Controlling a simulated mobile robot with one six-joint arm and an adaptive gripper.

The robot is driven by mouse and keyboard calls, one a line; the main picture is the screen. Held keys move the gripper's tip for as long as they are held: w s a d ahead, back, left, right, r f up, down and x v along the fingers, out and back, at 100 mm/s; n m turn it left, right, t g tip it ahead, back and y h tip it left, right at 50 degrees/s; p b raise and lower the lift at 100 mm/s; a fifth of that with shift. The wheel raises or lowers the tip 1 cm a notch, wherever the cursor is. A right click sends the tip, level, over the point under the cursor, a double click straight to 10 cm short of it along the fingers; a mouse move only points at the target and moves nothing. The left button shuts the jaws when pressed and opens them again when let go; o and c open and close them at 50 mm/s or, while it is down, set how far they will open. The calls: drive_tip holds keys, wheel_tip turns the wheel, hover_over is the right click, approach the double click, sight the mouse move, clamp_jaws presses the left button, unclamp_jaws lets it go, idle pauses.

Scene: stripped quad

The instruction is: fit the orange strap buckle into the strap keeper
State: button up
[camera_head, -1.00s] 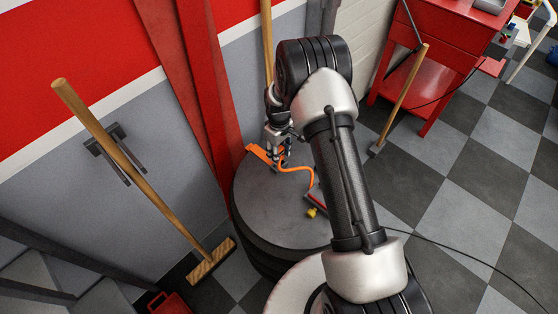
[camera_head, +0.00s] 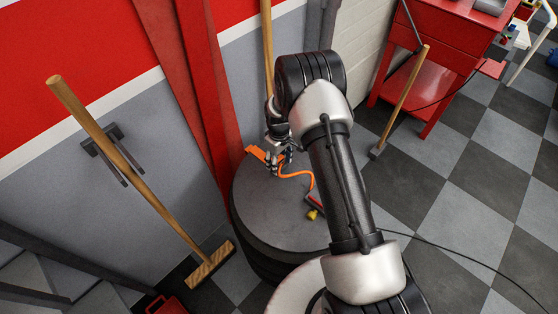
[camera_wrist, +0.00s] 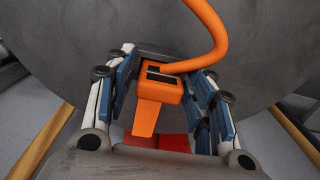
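The orange buckle (camera_wrist: 165,85) is a block with a dark slot and a flat orange tongue pointing toward the bottom of the wrist view. An orange strap (camera_wrist: 212,35) curves away from its far end. In the head view, orange (camera_head: 256,152) shows at the drum's edge beside my gripper (camera_head: 276,158), and the strap (camera_head: 298,173) runs right across the top. In the wrist view my gripper (camera_wrist: 168,95) has its blue-padded fingers on either side of the buckle, with narrow gaps visible. I cannot make out the strap keeper for certain; red pieces (camera_wrist: 160,143) show below the tongue.
The dark round drum top (camera_head: 270,215) carries a small red piece (camera_head: 314,199) and a yellow piece (camera_head: 312,215) at its right. A red post (camera_head: 215,120) stands close at left. A broom (camera_head: 140,170) leans left; a red bench (camera_head: 430,70) stands right.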

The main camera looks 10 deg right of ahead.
drive_tip(key=shift+o, duration=0.2)
wheel_tip(320, 180, up, 23)
drive_tip(key=s+m+p, duration=0.1)
drive_tip(key=s+p, duration=0.1)
drive_tip(key=p, duration=0.2)
drive_tip(key=s+r+m+t, duration=0.2)
drive_tip(key=s+r, duration=0.5)
drive_tip(key=r, duration=0.6)
drive_tip(key=s+r+m+t, duration=0.1)
drive_tip(key=s+r, duration=0.3)
drive_tip(key=s, duration=0.8)
drive_tip(key=s+r+m+t, duration=0.1)
drive_tip(key=s+r, duration=0.4)
drive_tip(key=s, duration=0.7)
drive_tip(key=shift+m+t, duration=0.3)
drive_tip(key=shift+m, duration=0.6)
